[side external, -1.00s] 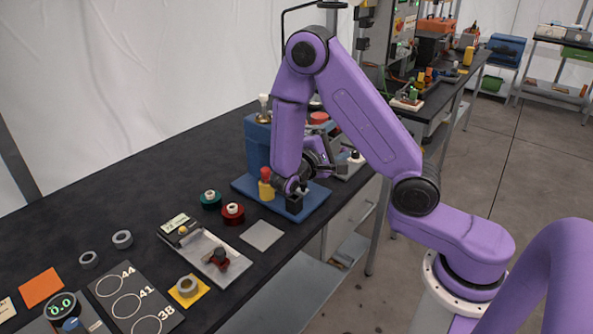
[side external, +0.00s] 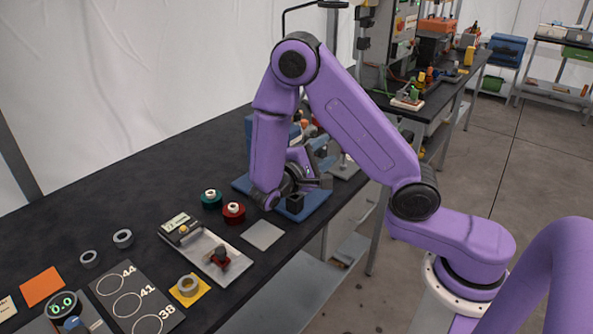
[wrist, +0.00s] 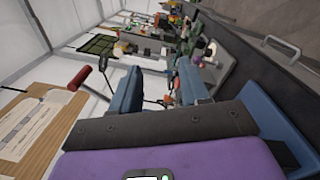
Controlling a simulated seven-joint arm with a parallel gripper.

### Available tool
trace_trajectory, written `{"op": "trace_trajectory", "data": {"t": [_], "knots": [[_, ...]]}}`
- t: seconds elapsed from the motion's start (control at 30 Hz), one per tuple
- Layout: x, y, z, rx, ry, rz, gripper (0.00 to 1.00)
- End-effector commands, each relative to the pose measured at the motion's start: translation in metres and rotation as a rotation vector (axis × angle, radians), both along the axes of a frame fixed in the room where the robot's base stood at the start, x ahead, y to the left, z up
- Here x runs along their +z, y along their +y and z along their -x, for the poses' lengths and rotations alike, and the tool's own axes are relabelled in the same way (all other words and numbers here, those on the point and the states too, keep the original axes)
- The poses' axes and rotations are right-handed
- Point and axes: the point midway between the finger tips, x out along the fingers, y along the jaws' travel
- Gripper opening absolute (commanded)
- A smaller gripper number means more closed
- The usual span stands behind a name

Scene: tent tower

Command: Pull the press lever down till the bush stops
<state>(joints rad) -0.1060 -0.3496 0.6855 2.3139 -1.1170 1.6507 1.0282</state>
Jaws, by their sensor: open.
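The blue press (side external: 297,132) stands on a blue base plate (side external: 318,200), mostly hidden behind my arm in the side view. The lever shows in the wrist view as a red grip (wrist: 78,78) on a thin grey rod, left of my fingers and apart from them. My gripper (side external: 320,164) is beside the press, above the base plate. In the wrist view my gripper (wrist: 157,78) is open, its two blue fingers well apart, with nothing clearly held between them. I cannot make out the bush in the press or how far it sits.
A green spool (side external: 211,199) and red spool (side external: 233,212) stand just left of the base plate. A grey fixture plate (side external: 212,253), loose rings (side external: 122,238) and a numbered black board (side external: 137,298) lie nearer. The bench's back left is clear.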

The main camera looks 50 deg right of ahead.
Motion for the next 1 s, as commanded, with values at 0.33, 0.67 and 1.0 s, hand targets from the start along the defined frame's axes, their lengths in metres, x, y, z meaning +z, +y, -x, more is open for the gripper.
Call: {"op": "trace_trajectory", "data": {"t": [0.33,0.67,1.0], "knots": [[0.0,0.021,0.0,0.001,-0.002,0.001,0.45],[0.0,0.041,0.0,0.001,-0.001,0.001,0.45],[0.0,0.061,0.0,0.0,-0.002,0.001,0.45]]}}
